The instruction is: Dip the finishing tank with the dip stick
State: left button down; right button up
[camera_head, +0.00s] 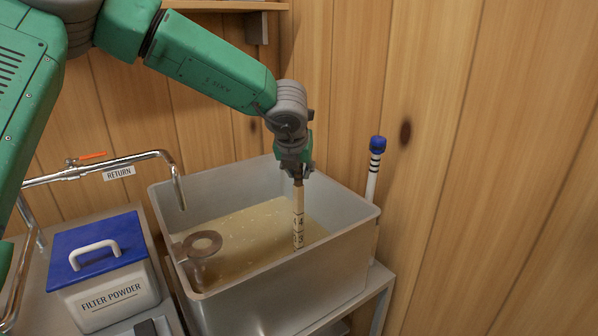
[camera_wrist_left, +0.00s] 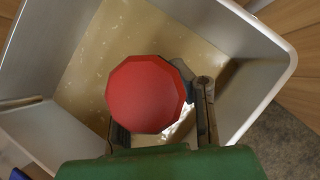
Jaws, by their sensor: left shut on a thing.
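The finishing tank (camera_head: 330,268) is a grey metal box with cloudy tan liquid in it. My left gripper (camera_head: 297,176) is above the liquid, inside the rim toward the right. It is shut on the dip stick (camera_head: 298,217), a pale wooden stick with black marks and numbers. The stick hangs near upright and its lower end is hidden in the liquid. In the left wrist view a red faceted knob (camera_wrist_left: 146,95) covers much of the gripper (camera_wrist_left: 195,105), with the tank wall (camera_wrist_left: 250,90) behind. My right gripper is not in view.
A ring-topped pipe (camera_head: 203,243) stands in the tank's left part. A metal return pipe (camera_head: 150,157) reaches over the left rim. A filter powder box (camera_head: 110,295) with a blue lid is left of the tank. A blue-capped white tube (camera_head: 373,170) stands behind the right rim, near the wooden wall.

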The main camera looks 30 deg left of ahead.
pick_arm(q)
jog(key=shift+f+b, duration=0.6)
jog(key=shift+f, duration=0.3)
dwell(0.5)
notch_tip(320, 180, up, 29)
jog(key=p, duration=2.6)
jog(key=shift+f, duration=0.15)
